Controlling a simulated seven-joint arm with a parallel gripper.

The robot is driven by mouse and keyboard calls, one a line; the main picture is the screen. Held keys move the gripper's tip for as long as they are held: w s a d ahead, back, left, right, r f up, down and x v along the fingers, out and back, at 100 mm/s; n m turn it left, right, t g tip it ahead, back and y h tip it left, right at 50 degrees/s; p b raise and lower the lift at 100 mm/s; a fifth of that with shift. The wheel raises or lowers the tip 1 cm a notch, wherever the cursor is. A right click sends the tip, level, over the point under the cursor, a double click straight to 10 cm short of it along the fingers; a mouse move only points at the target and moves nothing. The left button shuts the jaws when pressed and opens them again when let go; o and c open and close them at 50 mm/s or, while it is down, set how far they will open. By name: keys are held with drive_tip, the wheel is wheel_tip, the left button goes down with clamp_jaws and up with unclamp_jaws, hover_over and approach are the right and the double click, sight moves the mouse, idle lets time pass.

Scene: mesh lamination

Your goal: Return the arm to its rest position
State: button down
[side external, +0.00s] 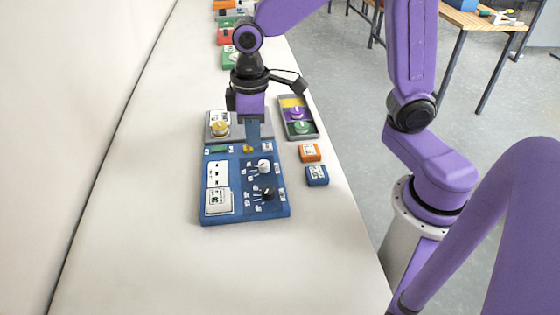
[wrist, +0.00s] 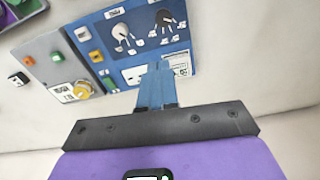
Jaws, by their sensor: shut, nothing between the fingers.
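My gripper (side external: 252,138) is over the far edge of the blue board, its blue fingers pointing down. It is shut and empty. In the wrist view the two blue fingers (wrist: 157,72) lie together in front of the board's edge. The blue board (side external: 237,212) lies flat on the table. It carries a white knob (side external: 264,165), a black knob (side external: 268,193) and a white panel on its left side. Whether the fingertips touch the board I cannot tell.
A grey board (side external: 211,134) with a yellow knob (side external: 220,128) adjoins the blue board's far side. A grey tray (side external: 313,133) with coloured pieces, an orange block (side external: 310,152) and a blue block (side external: 317,175) are to the right. The white table (side external: 150,240) is clear at left and front.

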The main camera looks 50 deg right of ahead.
drive_tip(key=s+d+n, duration=0.2)
drive_tip(key=s+d, duration=0.1)
drive_tip(key=s, duration=0.6)
drive_tip(key=s+d+n, duration=0.2)
drive_tip(key=s+d, duration=0.2)
drive_tip(key=s, duration=0.6)
drive_tip(key=shift+s+d+r+n, duration=0.15)
drive_tip(key=shift+r+n, duration=0.15)
drive_tip(key=shift+r, duration=0.05)
